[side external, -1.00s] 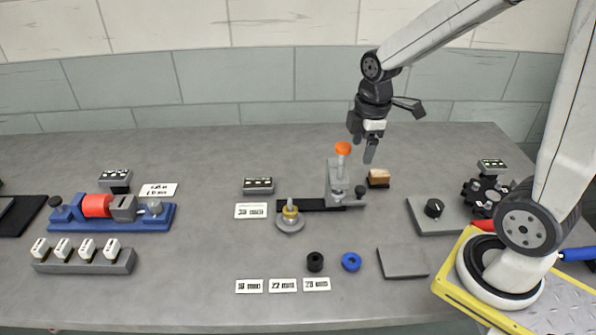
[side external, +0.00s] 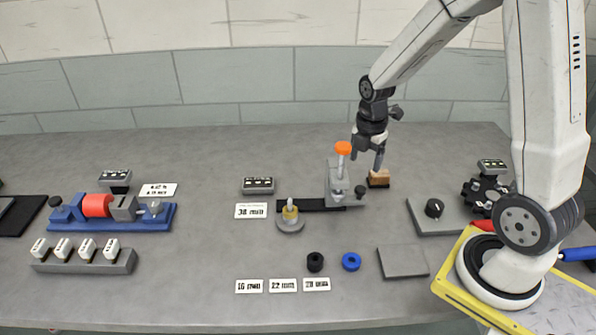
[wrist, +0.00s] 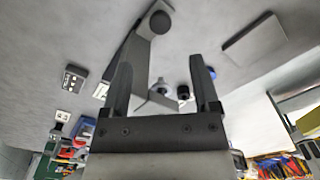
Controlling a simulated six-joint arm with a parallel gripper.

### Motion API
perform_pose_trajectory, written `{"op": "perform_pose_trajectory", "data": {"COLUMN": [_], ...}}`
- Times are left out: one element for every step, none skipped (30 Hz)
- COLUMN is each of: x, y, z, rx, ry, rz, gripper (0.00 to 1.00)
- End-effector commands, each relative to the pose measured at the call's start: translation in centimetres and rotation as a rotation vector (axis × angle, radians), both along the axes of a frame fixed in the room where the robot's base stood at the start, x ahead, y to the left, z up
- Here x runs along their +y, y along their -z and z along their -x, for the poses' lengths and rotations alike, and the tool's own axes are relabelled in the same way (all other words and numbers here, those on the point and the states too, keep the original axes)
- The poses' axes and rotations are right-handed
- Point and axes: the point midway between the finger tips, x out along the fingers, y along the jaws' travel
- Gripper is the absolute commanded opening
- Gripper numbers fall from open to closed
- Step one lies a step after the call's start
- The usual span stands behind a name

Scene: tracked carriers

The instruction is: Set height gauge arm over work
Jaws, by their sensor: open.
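The height gauge (side external: 335,182) is a grey upright block with an orange knob (side external: 343,148) on top. It stands at the right end of a black rail (side external: 300,206), with a small dark knob (side external: 360,191) low at its right. A brass-coloured piece on a round grey base (side external: 291,224) stands near the rail's left end. My gripper (side external: 367,161) is open and empty, right of the orange knob and above a small tan-topped block (side external: 378,178). In the wrist view my gripper's fingers (wrist: 162,82) are apart, with grey gauge-like parts beyond them; exact contact cannot be told.
A display box (side external: 258,185) and a number card (side external: 251,211) lie left of the rail. A black ring (side external: 315,262), a blue ring (side external: 351,262) and a grey plate (side external: 403,262) lie in front. A blue fixture (side external: 120,222) stands far left. Bare table lies behind the gauge.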

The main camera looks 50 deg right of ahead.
Motion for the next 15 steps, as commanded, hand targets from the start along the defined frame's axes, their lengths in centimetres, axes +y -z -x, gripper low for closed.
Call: {"op": "perform_pose_trajectory", "data": {"x": [0.0, 0.0, 0.0, 0.0, 0.0, 0.0, 0.0, 0.0, 0.0, 0.0, 0.0, 0.0, 0.0, 0.0, 0.0], "y": [0.5, 0.7, 0.8, 0.9, 1.0, 1.0, 1.0, 1.0, 1.0, 1.0, 1.1, 1.1, 1.2, 1.3, 1.5], "z": [0.1, 0.0, 0.0, 0.0, 0.0, 0.0, 0.0, 0.0, 0.0, 0.0, 0.0, 0.0, 0.0, 0.0, 0.0], "rx": [0.002, 0.001, 0.001, 0.000, 0.000, 0.000, 0.000, 0.000, 0.000, 0.000, 0.000, 0.000, 0.000, 0.000, 0.001], "ry": [0.000, 0.000, 0.000, 0.000, 0.001, 0.001, 0.001, 0.001, 0.001, 0.001, 0.001, 0.001, 0.001, 0.001, 0.001], "rz": [-0.001, -0.001, 0.000, 0.000, 0.000, 0.000, 0.000, 0.000, 0.000, 0.000, 0.000, 0.000, 0.000, 0.000, 0.000], "gripper": [0.78, 0.78, 0.78, 0.78, 0.78, 0.78, 0.78, 0.78, 0.78, 0.78, 0.78, 0.78, 0.78, 0.78, 0.78]}}
